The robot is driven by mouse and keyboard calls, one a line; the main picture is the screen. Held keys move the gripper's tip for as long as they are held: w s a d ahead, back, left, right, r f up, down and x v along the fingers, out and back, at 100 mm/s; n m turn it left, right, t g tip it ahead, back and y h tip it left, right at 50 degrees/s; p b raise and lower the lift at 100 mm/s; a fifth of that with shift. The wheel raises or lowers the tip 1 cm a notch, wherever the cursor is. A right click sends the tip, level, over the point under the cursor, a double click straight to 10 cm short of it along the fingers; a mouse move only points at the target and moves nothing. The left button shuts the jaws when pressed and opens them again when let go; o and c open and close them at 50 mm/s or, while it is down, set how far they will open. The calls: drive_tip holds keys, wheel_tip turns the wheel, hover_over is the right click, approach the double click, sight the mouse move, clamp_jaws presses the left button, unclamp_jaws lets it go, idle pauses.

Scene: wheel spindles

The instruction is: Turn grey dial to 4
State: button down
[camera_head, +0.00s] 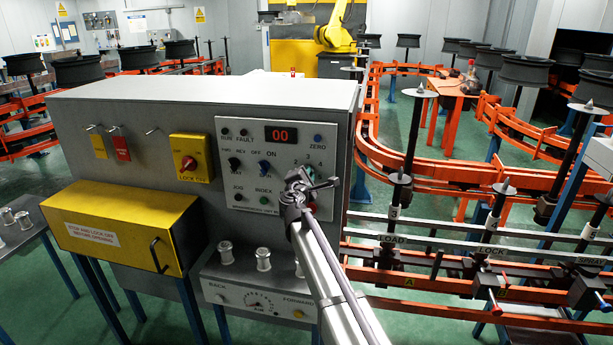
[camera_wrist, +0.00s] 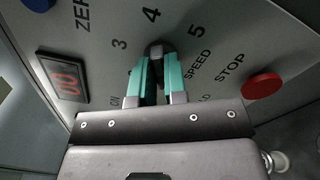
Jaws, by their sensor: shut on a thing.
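The grey dial (camera_wrist: 155,48) sits at the top of my gripper (camera_wrist: 161,62) in the wrist view, between the two teal-lined fingertips. The fingers are shut on it. The printed numbers 3, 4 and 5 curve around the dial, with 4 just beyond it. The fingers hide most of the dial, and I cannot tell which number its mark points to. In the head view my gripper (camera_head: 306,187) is against the right part of the control panel (camera_head: 228,132) and hides the dial there.
A red STOP button (camera_wrist: 263,86) is right of my gripper in the wrist view. The red display (camera_head: 281,134) reads 00. Orange rails (camera_head: 440,178) stand to the right.

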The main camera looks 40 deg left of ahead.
drive_tip(key=c, duration=1.2)
unclamp_jaws()
drive_tip(key=shift+o, duration=0.2)
drive_tip(key=v, duration=1.1)
drive_tip(key=d+f+m+g+h, duration=0.35)
drive_tip(key=d+f+m, duration=0.2)
drive_tip(key=d, duration=0.65)
drive_tip(key=d+f+m+g+h, duration=0.35)
drive_tip(key=d+m, duration=0.35)
drive_tip(key=d, duration=0.5)
drive_tip(key=d+f+m+g+h, duration=0.2)
drive_tip(key=d+f+m+h, duration=0.3)
drive_tip(key=d, duration=0.7)
drive_tip(key=s+d+f+m+g+y, duration=0.1)
drive_tip(key=s+d+m+g, duration=0.1)
drive_tip(key=d, duration=0.9)
drive_tip(key=s+d+f+m+g+y, duration=0.1)
drive_tip(key=s+d+m, duration=0.3)
drive_tip(key=d, duration=0.7)
drive_tip(key=s+d+f+m+g+y, duration=0.1)
drive_tip(key=s+d+m+g, duration=0.3)
drive_tip(key=d, duration=0.7)
drive_tip(key=shift+m+y, duration=0.4)
drive_tip(key=shift+m, duration=0.55)
